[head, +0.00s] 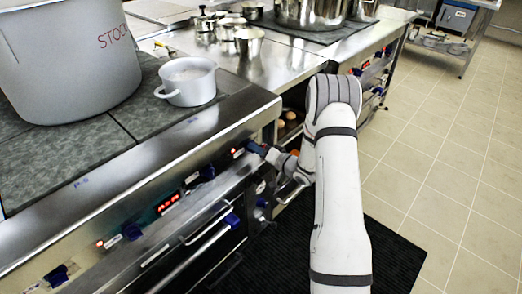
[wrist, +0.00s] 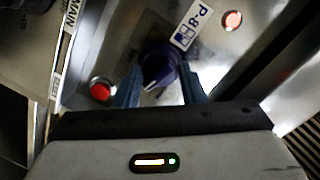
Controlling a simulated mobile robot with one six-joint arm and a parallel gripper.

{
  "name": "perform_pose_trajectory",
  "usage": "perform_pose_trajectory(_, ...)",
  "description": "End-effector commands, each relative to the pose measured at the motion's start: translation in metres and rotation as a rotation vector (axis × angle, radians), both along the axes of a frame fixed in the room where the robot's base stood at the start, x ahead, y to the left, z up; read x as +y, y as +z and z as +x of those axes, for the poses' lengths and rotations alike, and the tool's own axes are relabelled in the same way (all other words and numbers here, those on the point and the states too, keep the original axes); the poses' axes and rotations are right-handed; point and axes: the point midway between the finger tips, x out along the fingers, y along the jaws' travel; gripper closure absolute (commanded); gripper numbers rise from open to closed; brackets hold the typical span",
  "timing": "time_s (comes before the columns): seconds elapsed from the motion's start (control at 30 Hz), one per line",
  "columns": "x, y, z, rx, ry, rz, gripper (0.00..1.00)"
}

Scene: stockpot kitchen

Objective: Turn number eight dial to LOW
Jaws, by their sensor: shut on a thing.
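The number eight dial (wrist: 160,66) is a dark blue knob with a white pointer mark, on the metal front panel. A label reading P-8 (wrist: 190,24) is beside it in the wrist view. My gripper (wrist: 160,88) has its two blue fingers on either side of the dial and is shut on it. In the head view my gripper (head: 270,153) reaches the stove front from the right, and its fingers mostly hide the dial. I cannot read a LOW mark in either view.
A red lamp (wrist: 101,90) and a lit pinkish lamp (wrist: 233,20) flank the dial. A large stockpot (head: 70,75) and a small white pot (head: 188,85) stand on top.

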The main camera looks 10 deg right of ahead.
Motion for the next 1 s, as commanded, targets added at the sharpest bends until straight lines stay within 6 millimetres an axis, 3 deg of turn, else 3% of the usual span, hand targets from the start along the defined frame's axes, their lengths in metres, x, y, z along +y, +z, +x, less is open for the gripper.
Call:
perform_pose_trajectory(0.4, -0.0039, 0.0021, 0.0023, -0.005, -0.010, 0.000, 0.86)
perform_pose_trajectory(0.43, -0.0040, 0.0020, 0.0023, -0.005, -0.010, 0.000, 0.61)
perform_pose_trajectory(0.67, -0.0017, 0.0009, 0.0010, -0.002, -0.005, 0.000, 0.42)
perform_pose_trajectory(1.0, -0.0063, 0.0014, -0.0057, 0.000, -0.003, -0.001, 0.42)
